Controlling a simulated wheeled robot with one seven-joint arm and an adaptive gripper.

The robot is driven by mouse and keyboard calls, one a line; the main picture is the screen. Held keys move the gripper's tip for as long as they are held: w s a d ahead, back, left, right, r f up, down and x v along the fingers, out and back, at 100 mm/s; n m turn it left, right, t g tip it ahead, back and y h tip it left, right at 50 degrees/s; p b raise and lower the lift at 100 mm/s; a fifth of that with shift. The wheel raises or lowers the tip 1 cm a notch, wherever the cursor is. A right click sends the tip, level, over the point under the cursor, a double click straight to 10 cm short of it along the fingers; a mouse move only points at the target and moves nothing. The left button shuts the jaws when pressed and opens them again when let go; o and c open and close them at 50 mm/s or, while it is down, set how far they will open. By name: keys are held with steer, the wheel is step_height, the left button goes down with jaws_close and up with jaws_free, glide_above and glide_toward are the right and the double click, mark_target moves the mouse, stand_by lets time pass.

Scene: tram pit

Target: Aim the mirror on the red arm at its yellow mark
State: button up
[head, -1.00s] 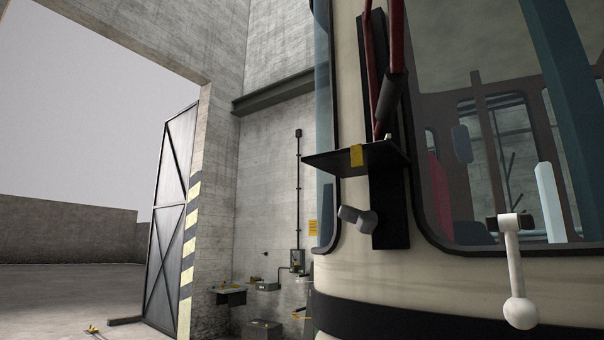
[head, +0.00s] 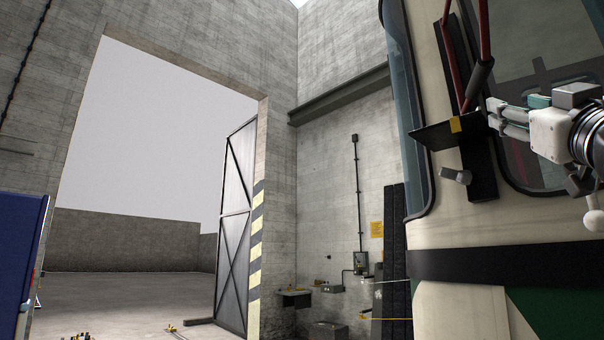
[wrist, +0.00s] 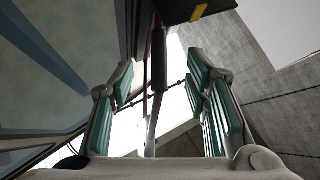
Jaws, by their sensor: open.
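The red arm (head: 485,30) runs down the tram's corner post and has a dark grey sleeve (head: 478,83) on it. A dark flat plate (head: 430,137) with a yellow mark (head: 456,125) juts out below the sleeve. I cannot tell whether this plate is the mirror; no reflecting face shows clearly. My gripper (head: 494,114) is open and empty, just right of the plate and below the sleeve in the picture. In the wrist view the sleeve (wrist: 158,62) and red arm show between the spread fingers (wrist: 160,88), apparently beyond them. The plate's yellow mark (wrist: 199,12) shows at the top.
A grey knob (head: 456,176) sticks out below the plate. A white ball-ended lever (head: 594,220) is at the right edge. The tram window (head: 540,60) lies behind my gripper. A dark gate (head: 235,230) and wall boxes (head: 330,288) stand farther off.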

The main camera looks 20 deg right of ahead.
mark_target(484, 81)
steer(key=shift+n+t, duration=0.3)
steer(key=shift+t, duration=0.2)
steer(key=p+x, duration=0.1)
steer(key=x, duration=0.3)
steer(key=r+p+x, duration=0.1)
steer(key=p+x, duration=0.1)
steer(key=x, duration=0.3)
steer(key=s+a+p+x, duration=0.1)
steer(key=x, duration=0.3)
steer(key=shift+w+r, duration=0.1)
steer(key=shift+r, duration=0.3)
steer(key=shift+c, duration=0.3)
jaws_close()
